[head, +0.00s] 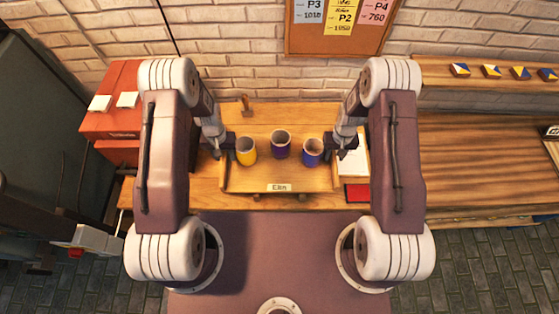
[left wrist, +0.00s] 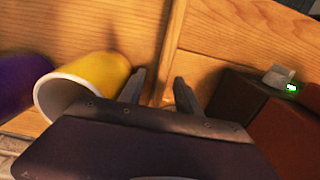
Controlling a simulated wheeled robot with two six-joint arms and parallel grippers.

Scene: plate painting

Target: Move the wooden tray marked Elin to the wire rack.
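The wooden tray marked Elin (head: 262,175) lies on the workbench in front of me, its name label (head: 279,187) on the front edge. It holds a yellow cup (head: 246,156), a purple cup (head: 281,148) and a blue cup (head: 311,157). My left gripper (head: 216,153) is at the tray's left edge. In the left wrist view its fingers (left wrist: 160,88) stand apart, one on each side of the tray's side wall (left wrist: 172,50), with a visible gap. My right gripper (head: 343,153) is at the tray's right edge; its fingers are too small to judge. I see no wire rack.
A red box (head: 112,98) with white blocks stands left of the tray. White paper (head: 355,160) and a red item (head: 357,193) lie right of it. The wooden counter (head: 480,165) further right is mostly clear. A shelf (head: 480,85) holds several small blocks.

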